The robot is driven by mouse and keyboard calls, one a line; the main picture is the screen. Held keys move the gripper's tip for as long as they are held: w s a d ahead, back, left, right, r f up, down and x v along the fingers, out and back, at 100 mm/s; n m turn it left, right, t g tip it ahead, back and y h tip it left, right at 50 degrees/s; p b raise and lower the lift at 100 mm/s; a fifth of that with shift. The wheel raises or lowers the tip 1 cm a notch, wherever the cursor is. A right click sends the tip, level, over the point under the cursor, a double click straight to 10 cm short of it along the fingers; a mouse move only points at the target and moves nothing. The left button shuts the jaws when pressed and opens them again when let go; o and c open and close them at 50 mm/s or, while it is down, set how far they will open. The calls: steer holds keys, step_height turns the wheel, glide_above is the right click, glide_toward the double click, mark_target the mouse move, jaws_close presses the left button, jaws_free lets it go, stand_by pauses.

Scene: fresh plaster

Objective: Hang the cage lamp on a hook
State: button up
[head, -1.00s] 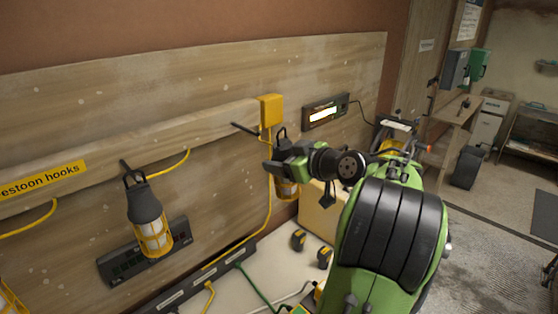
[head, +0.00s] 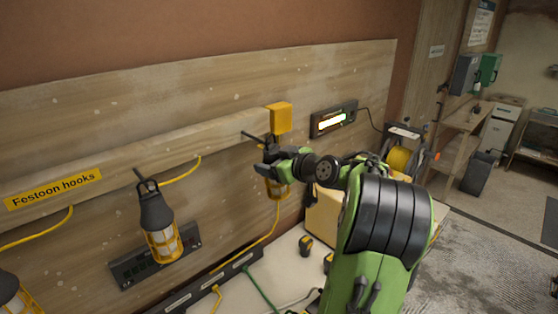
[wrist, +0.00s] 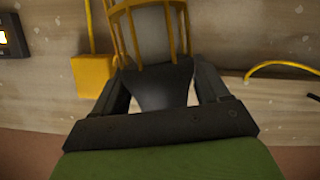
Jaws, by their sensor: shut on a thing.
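My gripper (head: 270,163) is shut on the dark neck of the cage lamp (head: 278,189), whose yellow cage hangs below the fingers. In the wrist view, my gripper (wrist: 160,92) has a finger on each side of the lamp's dark collar, and the lamp's pale bulb and yellow cage (wrist: 149,35) extend past them. A bare dark hook (head: 251,135) sticks out of the wooden rail just left of the lamp's top. I cannot tell whether the lamp's handle touches it. Another hook (head: 138,172) at left carries a second cage lamp (head: 160,225).
A yellow box (head: 280,117) sits on the rail beside the bare hook, with a yellow cable below. A dark panel with a lit strip (head: 333,118) is at right. A third lamp (head: 16,300) shows at the lower left corner. Power tools lie on the bench below.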

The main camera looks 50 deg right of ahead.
mark_target(264, 161)
steer(key=shift+w+d+r+p, duration=0.15)
steer(key=shift+w+p, duration=0.65)
steer(key=shift+w, duration=0.45)
steer(key=shift+w+f+b, duration=0.65)
steer(key=shift+f+b, duration=0.35)
steer(key=shift+b, duration=0.2)
steer(key=shift+r, duration=0.1)
